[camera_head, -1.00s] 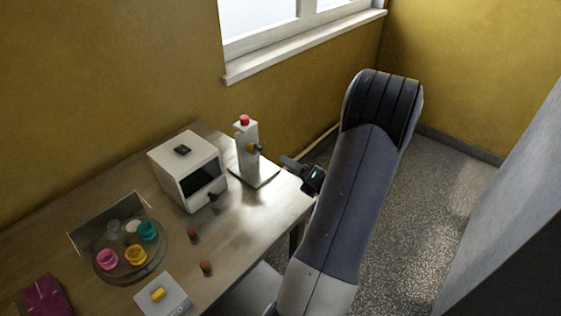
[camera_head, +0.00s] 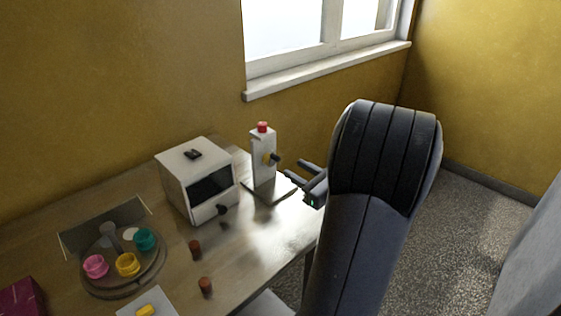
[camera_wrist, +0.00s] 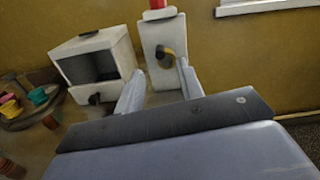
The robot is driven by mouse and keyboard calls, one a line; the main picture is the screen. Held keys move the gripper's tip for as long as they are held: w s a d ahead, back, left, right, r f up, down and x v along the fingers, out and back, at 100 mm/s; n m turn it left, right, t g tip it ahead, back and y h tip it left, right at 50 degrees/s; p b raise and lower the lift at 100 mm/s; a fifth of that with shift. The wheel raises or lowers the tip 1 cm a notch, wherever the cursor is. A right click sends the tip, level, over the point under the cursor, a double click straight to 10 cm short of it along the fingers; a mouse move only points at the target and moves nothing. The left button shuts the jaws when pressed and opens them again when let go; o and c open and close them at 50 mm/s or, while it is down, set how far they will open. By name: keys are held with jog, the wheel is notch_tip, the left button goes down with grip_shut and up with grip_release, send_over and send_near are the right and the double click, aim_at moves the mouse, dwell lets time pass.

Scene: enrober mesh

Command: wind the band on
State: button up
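A white upright post (camera_head: 263,155) with a red top (camera_head: 263,127) stands on a flat base at the table's right end. A black knob with a yellow collar (camera_head: 271,159) sticks out of its side; it also shows in the wrist view (camera_wrist: 165,56). A white box machine (camera_head: 197,180) with a dark opening and a black knob (camera_head: 222,210) stands left of the post. My gripper (camera_head: 298,172) is open and empty, just right of the post and apart from it. In the wrist view my fingers (camera_wrist: 160,88) point toward the post. I cannot single out the band.
A round tray (camera_head: 122,290) with pink, yellow and teal cups is at the left. A white block with a yellow switch (camera_head: 146,308) is at the bottom edge. A yellow wall is behind.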

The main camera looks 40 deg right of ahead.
aim_at(279, 160)
jog(key=w, duration=0.7)
jog(key=shift+a, duration=0.25)
jog(key=shift+c, duration=0.3)
grip_shut()
